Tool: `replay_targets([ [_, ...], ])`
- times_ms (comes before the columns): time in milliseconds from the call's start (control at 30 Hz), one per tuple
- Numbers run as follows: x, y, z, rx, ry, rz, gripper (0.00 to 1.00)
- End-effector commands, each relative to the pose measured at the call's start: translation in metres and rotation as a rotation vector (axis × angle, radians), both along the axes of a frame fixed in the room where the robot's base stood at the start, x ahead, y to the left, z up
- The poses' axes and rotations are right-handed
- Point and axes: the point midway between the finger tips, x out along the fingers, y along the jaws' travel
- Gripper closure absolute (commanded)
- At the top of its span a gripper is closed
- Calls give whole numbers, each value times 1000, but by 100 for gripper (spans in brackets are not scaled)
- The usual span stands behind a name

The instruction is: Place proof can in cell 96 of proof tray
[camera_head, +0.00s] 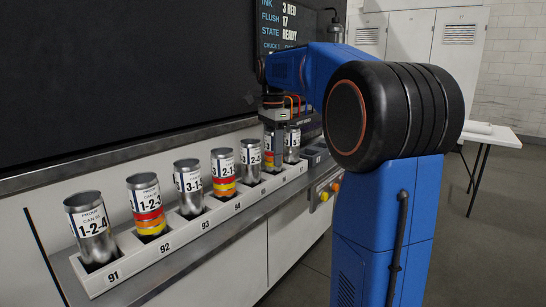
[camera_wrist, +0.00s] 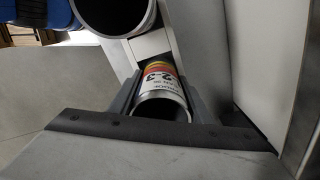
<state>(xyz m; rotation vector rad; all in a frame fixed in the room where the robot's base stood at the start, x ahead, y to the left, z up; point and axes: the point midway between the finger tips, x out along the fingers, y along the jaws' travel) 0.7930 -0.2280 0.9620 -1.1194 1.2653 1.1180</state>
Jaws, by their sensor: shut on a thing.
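The proof tray (camera_head: 185,236) is a long pale strip with numbered cells, 91 at the near left. A proof can with red and yellow bands (camera_head: 268,160) stands upright in the row, just past the can by number 95. Cell 96's number is too small to read. In the wrist view a can with red and yellow bands (camera_wrist: 159,73), its label ending in 2-3, sits between the fingers of my gripper (camera_wrist: 160,105). My gripper is shut on it. In the head view my gripper is mostly hidden behind my arm. Whether the can's base is fully seated cannot be told.
Proof cans fill the near cells, including 1-2-4 (camera_head: 90,228) and 1-2-3 (camera_head: 147,203). Another can (camera_head: 291,143) stands close on the far side. A large open can (camera_wrist: 112,12) is close by in the wrist view. A dark panel (camera_head: 120,80) rises behind the tray.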

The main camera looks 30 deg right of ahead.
Motion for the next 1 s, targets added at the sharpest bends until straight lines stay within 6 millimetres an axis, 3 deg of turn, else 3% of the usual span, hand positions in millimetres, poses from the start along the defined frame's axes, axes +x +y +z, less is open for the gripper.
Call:
replay_targets([
  [100,0,0,-9,0,1,0,77],
  [433,0,0,-11,0,0,0,77],
  [467,0,0,-12,0,0,0,54],
  [533,0,0,-11,0,0,0,37],
  [867,0,0,-10,0,0,0,37],
  [1000,0,0,1,0,-1,0,37],
])
